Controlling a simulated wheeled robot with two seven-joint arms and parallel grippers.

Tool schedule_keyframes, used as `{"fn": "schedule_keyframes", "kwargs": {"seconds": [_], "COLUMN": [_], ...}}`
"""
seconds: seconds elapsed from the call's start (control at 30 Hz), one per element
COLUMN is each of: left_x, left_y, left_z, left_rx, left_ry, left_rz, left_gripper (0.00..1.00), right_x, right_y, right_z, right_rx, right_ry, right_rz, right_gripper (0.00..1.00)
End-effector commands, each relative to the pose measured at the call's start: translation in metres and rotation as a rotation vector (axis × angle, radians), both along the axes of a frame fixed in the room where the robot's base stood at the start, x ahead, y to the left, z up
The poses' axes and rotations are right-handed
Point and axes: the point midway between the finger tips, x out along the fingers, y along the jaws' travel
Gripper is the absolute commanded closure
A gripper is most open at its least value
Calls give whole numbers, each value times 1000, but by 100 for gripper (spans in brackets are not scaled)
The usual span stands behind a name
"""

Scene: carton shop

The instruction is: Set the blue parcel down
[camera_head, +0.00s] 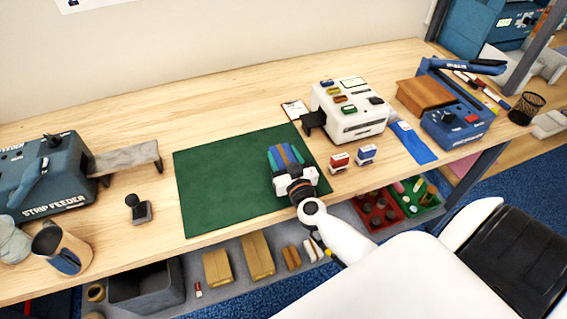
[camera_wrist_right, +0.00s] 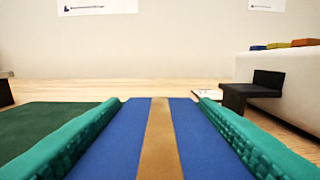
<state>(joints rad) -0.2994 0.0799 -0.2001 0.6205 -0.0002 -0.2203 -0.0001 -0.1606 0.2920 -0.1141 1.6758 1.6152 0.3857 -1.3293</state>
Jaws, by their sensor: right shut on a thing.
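The blue parcel (camera_head: 286,157) has a brown tape stripe along its middle. My right gripper (camera_head: 287,163) is shut on it, with a teal finger along each side. In the right wrist view the blue parcel (camera_wrist_right: 130,150) fills the lower middle between the two fingers (camera_wrist_right: 160,118). In the head view the parcel is over the right part of the green mat (camera_head: 225,185); I cannot tell whether it touches the mat. My left gripper does not show.
A white machine (camera_head: 345,112) with a dark ledge stands behind right of the mat. Two small stamps (camera_head: 340,162) (camera_head: 365,154) stand right of it. A black hand stamp (camera_head: 139,209) and a strip feeder (camera_head: 45,175) are at left. The mat's left part is bare.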

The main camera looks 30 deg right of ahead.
Motion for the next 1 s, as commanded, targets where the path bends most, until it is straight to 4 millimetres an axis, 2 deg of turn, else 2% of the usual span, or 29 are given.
{"fn": "schedule_keyframes", "kwargs": {"seconds": [0.03, 0.23, 0.4, 0.43, 0.53, 0.57, 0.9, 1.0], "left_x": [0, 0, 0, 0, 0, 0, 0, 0], "left_y": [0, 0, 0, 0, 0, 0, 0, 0], "left_z": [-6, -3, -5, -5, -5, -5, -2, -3], "left_rx": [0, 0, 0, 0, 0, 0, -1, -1], "left_ry": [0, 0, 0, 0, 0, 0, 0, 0], "left_rz": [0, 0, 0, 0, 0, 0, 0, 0], "left_gripper": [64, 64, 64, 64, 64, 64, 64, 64], "right_x": [0, 0, 0, 0, 0, 0, 0, -13], "right_y": [0, 0, 0, 0, 0, 0, 0, 3], "right_z": [-6, -3, -8, -8, -8, -8, -2, -5], "right_rx": [-1, -1, 0, 0, 0, 0, 0, 0], "right_ry": [-2, -3, -2, -1, -1, -1, -2, 2], "right_rz": [0, 0, 0, 0, 0, 0, 0, 1], "right_gripper": [74, 74, 74, 42, 26, 24, 24, 24]}}
